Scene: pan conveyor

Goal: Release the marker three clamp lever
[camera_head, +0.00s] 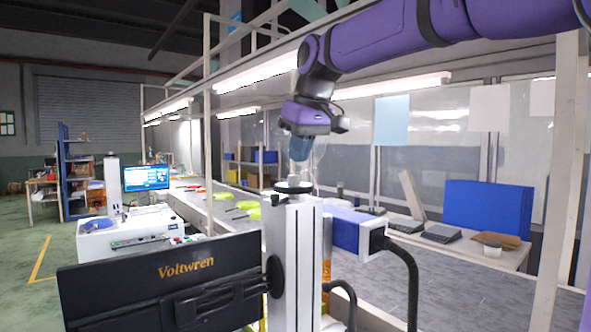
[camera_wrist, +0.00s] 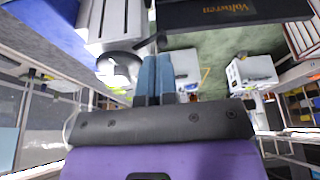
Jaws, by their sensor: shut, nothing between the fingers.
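My gripper (camera_head: 300,150) hangs from the purple arm above and slightly right of the marker's white column (camera_head: 292,265), clear of it. In the wrist view my blue fingers (camera_wrist: 155,62) are together and hold nothing. A black round handwheel (camera_head: 293,187) tops the column; it also shows in the wrist view (camera_wrist: 117,70), left of my fingertips. A dark rod with a rounded end (camera_wrist: 159,42) shows just beyond the fingertips; I cannot tell whether it is the clamp lever. The blue and white marking head (camera_head: 350,230) extends right from the column. No marker number is legible.
A black Voltwren monitor (camera_head: 165,280) stands left of the column. Black cables (camera_head: 408,280) loop at its right. The grey conveyor (camera_head: 460,283) runs behind, with yellow-green pans (camera_head: 250,209) on it. A white machine (camera_head: 125,235) stands further left. Green floor (camera_head: 30,280) is open at far left.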

